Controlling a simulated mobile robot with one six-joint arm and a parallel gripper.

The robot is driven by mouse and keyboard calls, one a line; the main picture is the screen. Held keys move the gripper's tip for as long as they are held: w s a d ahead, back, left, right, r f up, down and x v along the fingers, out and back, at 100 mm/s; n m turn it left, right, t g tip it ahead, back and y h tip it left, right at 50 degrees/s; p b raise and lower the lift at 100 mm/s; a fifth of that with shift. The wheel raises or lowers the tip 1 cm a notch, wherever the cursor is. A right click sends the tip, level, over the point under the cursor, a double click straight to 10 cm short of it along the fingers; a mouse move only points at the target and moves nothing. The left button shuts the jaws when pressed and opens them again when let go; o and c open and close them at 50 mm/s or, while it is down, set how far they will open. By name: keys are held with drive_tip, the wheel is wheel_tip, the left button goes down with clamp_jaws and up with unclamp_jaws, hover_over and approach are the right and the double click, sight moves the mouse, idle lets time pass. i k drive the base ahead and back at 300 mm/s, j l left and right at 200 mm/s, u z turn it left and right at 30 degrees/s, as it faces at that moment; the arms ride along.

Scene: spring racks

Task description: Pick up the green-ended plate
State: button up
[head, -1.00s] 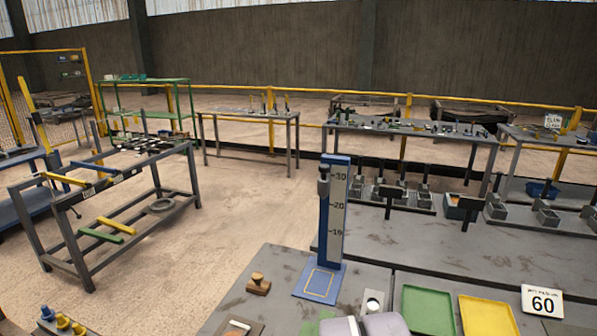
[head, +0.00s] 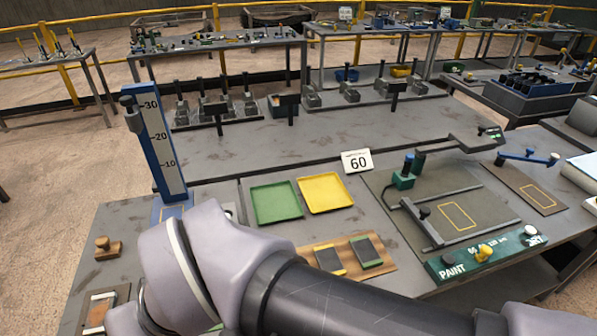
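A dark plate with green ends (head: 368,249) lies on a wooden board (head: 387,268) on the grey bench. Beside it on the left, on the same board, lies a dark plate with yellow ends (head: 329,260). Both are just beyond my arm, which crosses the bottom of the head view. My gripper is not in view, so its opening and anything in it cannot be seen.
A green tray (head: 277,202) and a yellow tray (head: 325,193) lie behind the board. A "60" sign (head: 357,162) stands beyond them. A blue height gauge (head: 155,140) stands left. A fixture with a "PAINT" panel (head: 480,255) is right.

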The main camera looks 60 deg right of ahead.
sight(368, 256)
drive_tip(key=k+l+z, duration=0.1)
drive_tip(key=z, duration=0.4)
drive_tip(key=l+z, duration=0.2)
drive_tip(key=z, duration=0.3)
drive_tip(key=k+l+z, duration=0.1)
drive_tip(key=z, duration=0.4)
drive_tip(key=l+z, duration=0.25)
drive_tip(key=z, duration=0.25)
